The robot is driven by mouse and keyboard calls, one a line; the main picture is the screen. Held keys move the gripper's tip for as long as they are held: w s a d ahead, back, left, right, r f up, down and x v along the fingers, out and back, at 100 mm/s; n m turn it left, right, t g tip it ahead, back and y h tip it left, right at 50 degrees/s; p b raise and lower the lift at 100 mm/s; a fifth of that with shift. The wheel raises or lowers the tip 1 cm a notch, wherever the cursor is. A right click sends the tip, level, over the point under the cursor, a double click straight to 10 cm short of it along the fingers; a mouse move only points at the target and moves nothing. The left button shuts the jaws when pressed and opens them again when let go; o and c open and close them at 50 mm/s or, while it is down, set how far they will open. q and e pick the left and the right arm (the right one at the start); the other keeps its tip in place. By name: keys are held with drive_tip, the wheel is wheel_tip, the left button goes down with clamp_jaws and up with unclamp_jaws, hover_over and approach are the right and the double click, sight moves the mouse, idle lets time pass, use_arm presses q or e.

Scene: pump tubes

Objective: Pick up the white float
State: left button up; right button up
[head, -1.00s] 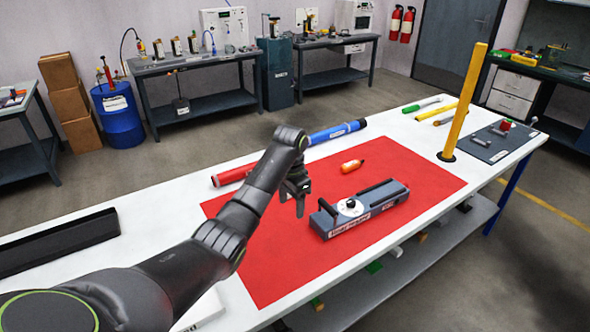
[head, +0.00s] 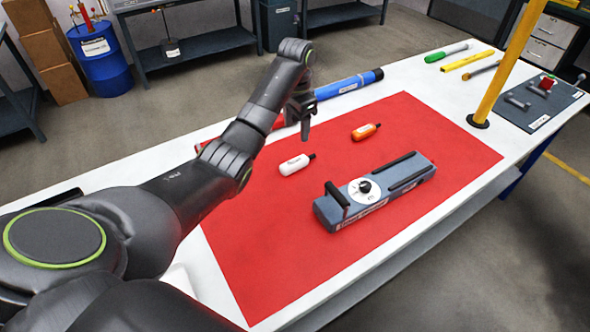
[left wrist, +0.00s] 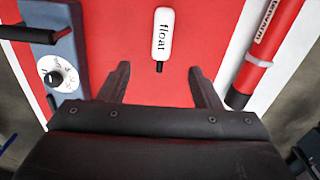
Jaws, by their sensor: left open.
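The white float (head: 294,164) is a small white capsule with a black tip, lying on the red mat (head: 270,250). In the left wrist view the float (left wrist: 162,36) reads "float" and lies beyond the fingertips, roughly centred between them, with its black tip toward me. My left gripper (head: 305,130) hangs above the mat, just up and right of the float in the head view. In the left wrist view the gripper (left wrist: 160,82) is open with nothing between its fingers. My right gripper is not in view.
An orange float (head: 364,132) lies on the mat to the right. A grey-blue device with a dial (head: 375,190) sits in the mat's middle. A red tube (left wrist: 268,45) and a blue tube (head: 347,85) lie along the far side. A yellow post (head: 505,75) stands at right.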

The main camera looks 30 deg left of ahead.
use_arm(q)
drive_tip(key=b, duration=0.2)
hover_over(295, 161)
wheel_tip(295, 161, down, 4)
drive_tip(key=shift+d+f, duration=0.15)
drive_tip(key=shift+f, duration=0.1)
wheel_tip(295, 161, down, 3)
drive_tip(key=shift+f+p, duration=0.2)
drive_tip(key=shift+p, duration=0.15)
drive_tip(key=shift+f, duration=0.55)
drive_tip(key=f, duration=0.4)
drive_tip(key=shift+a+f+p, duration=0.2)
drive_tip(key=shift+f+p, duration=0.1)
drive_tip(key=shift+f, duration=0.05)
drive_tip(key=c, duration=1.1)
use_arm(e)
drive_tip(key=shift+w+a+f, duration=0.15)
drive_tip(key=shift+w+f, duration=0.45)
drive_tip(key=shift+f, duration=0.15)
